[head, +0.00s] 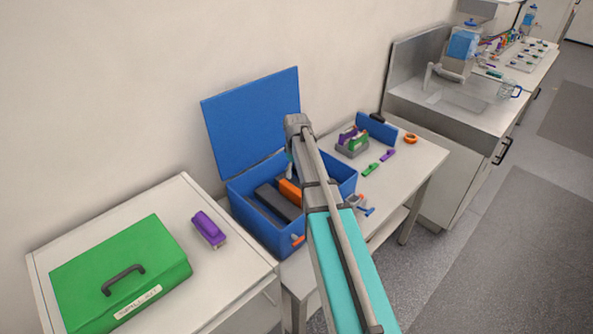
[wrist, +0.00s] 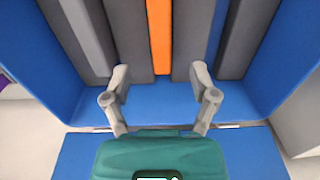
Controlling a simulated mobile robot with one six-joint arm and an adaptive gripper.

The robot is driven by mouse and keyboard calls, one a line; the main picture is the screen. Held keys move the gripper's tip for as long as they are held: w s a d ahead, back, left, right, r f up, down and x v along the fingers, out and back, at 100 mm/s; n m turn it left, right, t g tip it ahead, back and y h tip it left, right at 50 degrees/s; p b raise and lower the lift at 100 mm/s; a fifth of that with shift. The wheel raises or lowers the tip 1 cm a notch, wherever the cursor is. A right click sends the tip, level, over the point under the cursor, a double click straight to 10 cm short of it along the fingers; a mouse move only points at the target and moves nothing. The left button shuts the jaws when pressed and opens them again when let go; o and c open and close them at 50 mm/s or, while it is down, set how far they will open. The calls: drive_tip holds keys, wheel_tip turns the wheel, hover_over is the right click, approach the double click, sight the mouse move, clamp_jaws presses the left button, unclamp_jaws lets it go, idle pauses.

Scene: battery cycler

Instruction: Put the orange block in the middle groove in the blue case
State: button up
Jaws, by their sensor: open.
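The blue case (head: 240,205) stands open, its lid raised at the back. It holds dark grey bars with grooves between them. The orange block (head: 290,192) is inside the case, partly hidden behind my arm in the head view. In the wrist view the orange block (wrist: 159,35) lies lengthwise between two dark grey bars, in line with the middle groove. How deep it sits I cannot tell. My gripper (wrist: 160,82) is open and empty over the case. Its fingers are apart, to either side of the block's near end, and do not touch the block.
A green case (head: 120,275) and a purple stapler (head: 209,229) are on the left cabinet. To the right of the blue case, the table (head: 415,160) holds small tools, an orange tape roll (head: 410,138) and a blue bin (head: 377,128). A sink (head: 455,100) is beyond.

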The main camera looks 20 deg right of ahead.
idle(0.3)
drive_tip(key=s+a+m, duration=0.1)
drive_tip(key=s+a, duration=0.4)
drive_tip(key=s, duration=0.2)
drive_tip(key=s+a+m, duration=0.2)
drive_tip(key=s+a, duration=0.3)
drive_tip(key=s, duration=0.2)
drive_tip(key=s+a+m, duration=0.1)
drive_tip(key=s+a, duration=0.4)
drive_tip(key=s, duration=0.3)
drive_tip(key=shift+w, duration=0.1)
